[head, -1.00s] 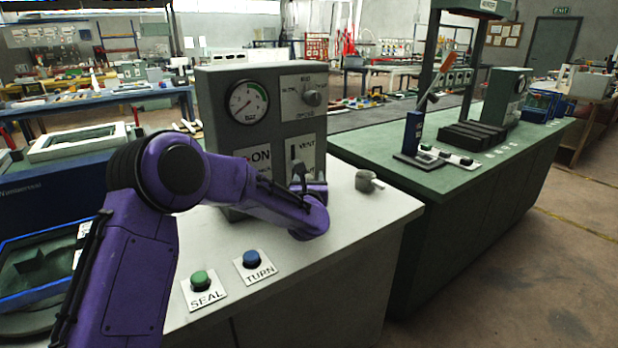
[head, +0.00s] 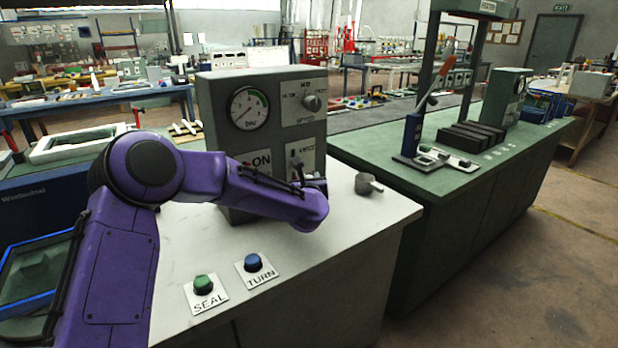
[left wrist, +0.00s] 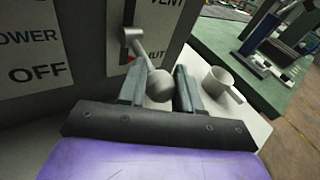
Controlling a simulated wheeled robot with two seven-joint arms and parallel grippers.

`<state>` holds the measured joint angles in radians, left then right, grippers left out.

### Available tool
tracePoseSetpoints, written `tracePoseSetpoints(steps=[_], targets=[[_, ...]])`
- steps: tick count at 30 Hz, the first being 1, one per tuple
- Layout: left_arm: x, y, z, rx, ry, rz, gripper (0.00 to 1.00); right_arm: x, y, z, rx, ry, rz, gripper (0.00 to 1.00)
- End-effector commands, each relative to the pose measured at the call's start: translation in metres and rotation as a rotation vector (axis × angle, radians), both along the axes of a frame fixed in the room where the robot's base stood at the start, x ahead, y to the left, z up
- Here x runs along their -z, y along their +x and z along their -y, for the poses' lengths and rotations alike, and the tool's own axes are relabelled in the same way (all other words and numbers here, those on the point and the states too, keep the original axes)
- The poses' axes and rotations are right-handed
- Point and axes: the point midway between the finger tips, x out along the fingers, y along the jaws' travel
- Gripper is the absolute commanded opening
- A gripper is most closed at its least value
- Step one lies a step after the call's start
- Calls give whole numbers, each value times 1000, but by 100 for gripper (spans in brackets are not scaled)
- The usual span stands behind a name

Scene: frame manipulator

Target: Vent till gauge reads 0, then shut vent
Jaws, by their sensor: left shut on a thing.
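The grey panel box (head: 215,110) stands on the white bench. Its round gauge (head: 249,108) has a green band at upper right; the needle is too small to read surely. The vent lever (left wrist: 139,50) slopes down from its pivot towards the SHUT label (left wrist: 153,53), ending in a round knob (left wrist: 160,90). My left gripper (left wrist: 158,76) is shut on the lever, its fingers either side of the knob. In the head view, my left wrist partly hides the lever (head: 297,168). My right gripper is not in view.
A rotary knob (head: 312,102) is on the panel's upper right. A green SEAL button (head: 203,284) and a blue TURN button (head: 252,262) sit at the bench front. A grey mug (head: 367,184) stands right of the box. A green bench (head: 440,185) is further right.

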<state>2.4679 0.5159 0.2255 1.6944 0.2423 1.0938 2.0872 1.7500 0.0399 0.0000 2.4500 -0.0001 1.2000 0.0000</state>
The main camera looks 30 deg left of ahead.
Motion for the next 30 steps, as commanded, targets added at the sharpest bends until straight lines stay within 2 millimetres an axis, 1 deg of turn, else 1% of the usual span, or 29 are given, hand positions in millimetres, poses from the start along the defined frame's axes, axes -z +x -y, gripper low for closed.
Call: tracePoseSetpoints(steps=[1,3,15,21,30], targets=[[-10,0,-1,-3,-40,-12,0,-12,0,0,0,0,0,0],[-14,0,-1,-2,-92,-33,0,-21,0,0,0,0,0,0],[-33,1,-3,-2,-348,-140,0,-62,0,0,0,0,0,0],[-37,2,-4,-2,-422,-171,0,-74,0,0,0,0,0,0],[-37,2,-5,0,-459,-186,0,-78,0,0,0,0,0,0]])
